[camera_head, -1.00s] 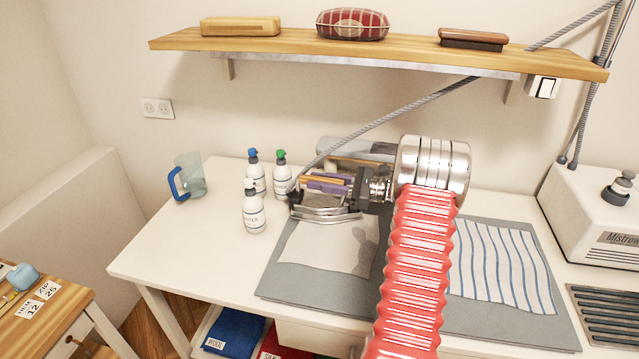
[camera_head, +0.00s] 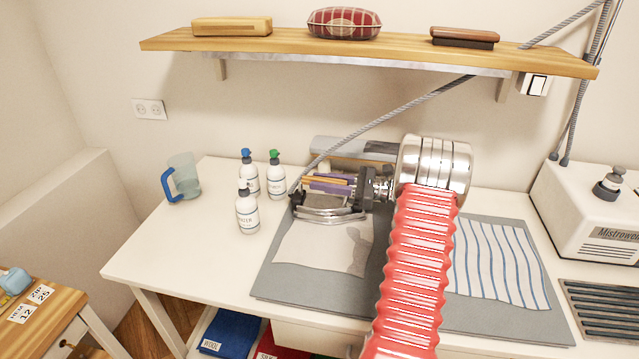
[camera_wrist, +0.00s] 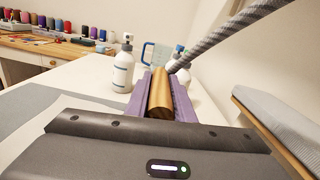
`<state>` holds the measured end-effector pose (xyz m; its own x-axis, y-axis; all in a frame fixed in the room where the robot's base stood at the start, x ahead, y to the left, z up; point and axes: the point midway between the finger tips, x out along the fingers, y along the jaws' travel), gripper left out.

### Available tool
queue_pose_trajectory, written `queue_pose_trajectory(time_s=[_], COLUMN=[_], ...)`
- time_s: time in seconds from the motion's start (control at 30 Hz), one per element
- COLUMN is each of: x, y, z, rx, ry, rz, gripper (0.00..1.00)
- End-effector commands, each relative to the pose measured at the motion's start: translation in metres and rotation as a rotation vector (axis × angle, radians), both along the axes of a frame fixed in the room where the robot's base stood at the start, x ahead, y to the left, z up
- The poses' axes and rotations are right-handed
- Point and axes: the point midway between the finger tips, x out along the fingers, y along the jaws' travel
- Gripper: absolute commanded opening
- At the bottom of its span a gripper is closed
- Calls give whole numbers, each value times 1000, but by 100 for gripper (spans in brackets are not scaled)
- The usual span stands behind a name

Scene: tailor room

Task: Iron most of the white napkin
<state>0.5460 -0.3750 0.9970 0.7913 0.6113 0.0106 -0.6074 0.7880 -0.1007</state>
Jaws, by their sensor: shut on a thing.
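The iron (camera_head: 327,212) is a metal body with a wooden handle (camera_wrist: 160,95). My gripper (camera_head: 331,183) is shut on this handle, its purple fingers on both sides in the wrist view (camera_wrist: 158,100). The white napkin (camera_head: 318,246) lies on the left part of the grey mat (camera_head: 277,284). The iron is over the napkin's far end and hides it; I cannot tell whether its sole touches the cloth. A shadow falls on the napkin's right side. In the wrist view a pale corner of the napkin (camera_wrist: 35,143) shows beside the iron.
Several bottles, including a front white one (camera_head: 247,212), and a blue-handled jug (camera_head: 182,178) stand left of the iron. A striped cloth (camera_head: 500,265) lies on the mat's right. A grey padded board (camera_head: 350,148) is behind the iron. A grey cord (camera_head: 410,108) runs up right.

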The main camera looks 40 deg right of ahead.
Motion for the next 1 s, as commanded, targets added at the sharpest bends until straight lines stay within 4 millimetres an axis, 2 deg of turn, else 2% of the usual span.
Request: queue_pose_trajectory(time_s=[1.0], x=[-23], y=[-18], z=[0], rx=[0], ry=[0], rz=[-1], gripper=[0])
